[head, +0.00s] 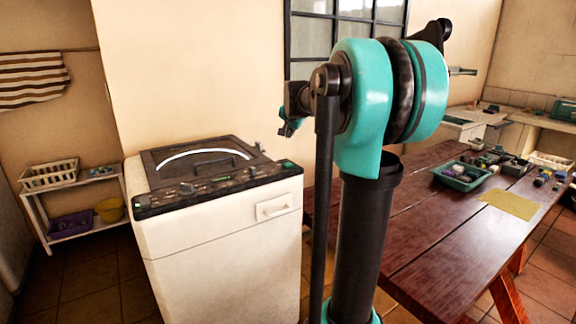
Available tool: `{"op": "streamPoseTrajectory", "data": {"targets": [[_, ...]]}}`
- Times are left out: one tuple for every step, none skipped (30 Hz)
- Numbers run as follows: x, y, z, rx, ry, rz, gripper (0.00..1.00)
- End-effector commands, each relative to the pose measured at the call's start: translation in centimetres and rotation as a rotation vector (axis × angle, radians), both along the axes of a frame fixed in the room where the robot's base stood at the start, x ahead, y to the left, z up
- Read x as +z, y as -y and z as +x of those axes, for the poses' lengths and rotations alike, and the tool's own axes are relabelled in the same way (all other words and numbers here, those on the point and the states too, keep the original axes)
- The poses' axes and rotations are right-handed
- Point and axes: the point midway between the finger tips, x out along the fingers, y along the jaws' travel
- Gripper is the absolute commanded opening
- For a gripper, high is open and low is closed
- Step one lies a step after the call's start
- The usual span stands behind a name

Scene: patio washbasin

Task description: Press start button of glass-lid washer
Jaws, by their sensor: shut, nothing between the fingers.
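The glass-lid washer (225,245) is a white top-loader left of centre, with its dark lid (190,160) down. A black control panel (215,190) runs along its top front edge. A green-lit spot (138,206) sits at the panel's left end and another green mark (287,164) near its right end. I cannot tell which is the start button. My gripper (285,128) shows small and partly hidden behind my arm, above and right of the washer's back right corner. It is shut, empty and apart from the panel.
A brown wooden table (415,225) stands at the right with a green crate (462,175) and a yellow cloth (510,204). A white shelf (85,231) with baskets stands left of the washer. My arm hides the area between washer and table.

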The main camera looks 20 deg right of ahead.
Motion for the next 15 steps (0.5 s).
{"op": "streamPoseTrajectory", "data": {"targets": [[-0.1,0.0,0.0,0.0,0.0,0.0,0.0],[-0.1,0.0,0.0,0.0,0.0,0.0,0.0],[-0.3,0.0,0.0,0.0,0.0,0.0,0.0],[-0.5,0.0,0.0,0.0,0.0,0.0,0.0],[-0.7,0.0,0.0,0.001,0.0,-0.001,0.0],[-1.0,0.0,0.0,0.001,0.0,-0.001,0.0],[-1.3,0.0,0.0,0.001,0.0,-0.001,0.0],[-1.6,0.0,0.0,0.001,0.0,-0.001,0.0],[-2.1,0.0,0.0,0.001,0.0,-0.001,0.0],[-2.5,0.0,0.0,0.001,0.0,-0.001,0.0],[-2.9,0.0,0.0,0.001,0.0,-0.001,0.0],[-3.5,0.0,0.0,0.001,0.0,-0.001,0.0],[-3.9,0.0,0.0,0.001,0.0,-0.001,0.0],[-4.3,0.0,0.0,0.001,0.0,-0.001,0.0],[-4.8,0.0,0.0,0.001,0.0,-0.001,0.0]]}}
